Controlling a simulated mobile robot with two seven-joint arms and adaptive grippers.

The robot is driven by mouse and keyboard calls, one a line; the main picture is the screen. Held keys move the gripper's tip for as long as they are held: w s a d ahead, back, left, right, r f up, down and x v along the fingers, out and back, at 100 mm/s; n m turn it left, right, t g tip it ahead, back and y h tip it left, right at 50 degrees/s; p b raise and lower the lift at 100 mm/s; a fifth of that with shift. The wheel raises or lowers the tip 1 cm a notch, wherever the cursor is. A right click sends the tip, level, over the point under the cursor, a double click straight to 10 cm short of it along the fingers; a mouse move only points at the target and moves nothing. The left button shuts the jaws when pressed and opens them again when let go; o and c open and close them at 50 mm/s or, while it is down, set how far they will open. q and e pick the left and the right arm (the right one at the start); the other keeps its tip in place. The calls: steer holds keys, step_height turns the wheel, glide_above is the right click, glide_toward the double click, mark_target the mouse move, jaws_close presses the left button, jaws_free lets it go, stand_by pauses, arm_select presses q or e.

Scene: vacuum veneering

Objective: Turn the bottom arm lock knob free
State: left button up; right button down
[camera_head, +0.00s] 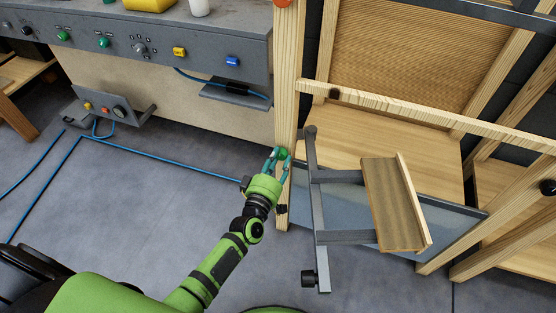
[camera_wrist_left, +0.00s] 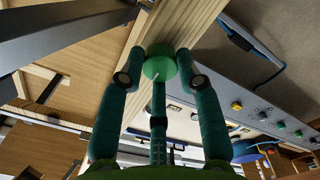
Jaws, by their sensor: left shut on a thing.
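A round green knob (camera_head: 283,153) sits low on the light wooden post (camera_head: 287,80), beside the top end of a grey metal arm (camera_head: 318,215). My left gripper (camera_head: 277,158) is shut on the green knob. In the left wrist view, the knob (camera_wrist_left: 158,63) shows between the gripper's teal fingers (camera_wrist_left: 158,78), against the post. The knob's marks and thread are not visible. My right gripper is not in view.
The grey arm carries a tilted wooden board (camera_head: 390,205) right of the post. A control panel (camera_head: 150,45) stands at the upper left. A blue hose (camera_head: 160,158) crosses the floor, which is otherwise mostly clear at left.

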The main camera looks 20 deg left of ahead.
arm_select(q)
steer(key=o, duration=1.1)
steer(key=shift+a+r, duration=0.1)
steer(key=shift+r, duration=0.05)
steer(key=shift+o, duration=0.2)
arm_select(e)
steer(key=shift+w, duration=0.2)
arm_select(q)
steer(key=shift+s+f, duration=0.2)
steer(key=shift+s, duration=0.25)
steer(key=s, duration=1.1)
steer(key=shift+a+r, duration=0.15)
